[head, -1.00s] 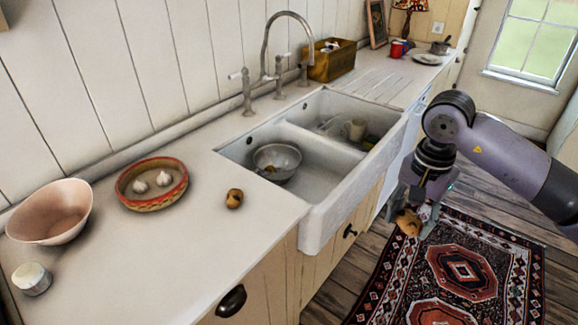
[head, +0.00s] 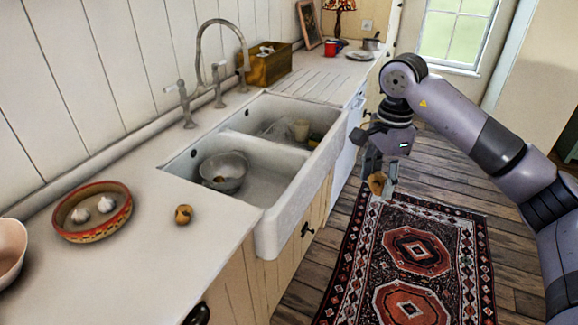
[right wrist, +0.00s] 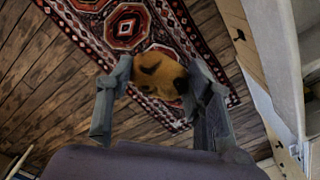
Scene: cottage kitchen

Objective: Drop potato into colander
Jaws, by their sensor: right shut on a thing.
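A brown potato (head: 377,184) is held between the fingers of my right gripper (head: 378,180), in the air over the floor in front of the sink. In the right wrist view the potato (right wrist: 158,74) sits between both fingertips of the gripper (right wrist: 160,85). The metal colander (head: 223,172) stands in the near left basin of the sink, to the left of the gripper and apart from it. Another potato (head: 183,214) lies on the counter left of the sink. My left gripper is not in view.
The white sink's front wall (head: 280,215) stands between the gripper and the colander. The far basin holds several dishes, partly hidden. A red-rimmed bowl (head: 93,235) with garlic and a pink bowl (head: 8,250) stand on the counter. A patterned rug (head: 345,265) lies on the floor.

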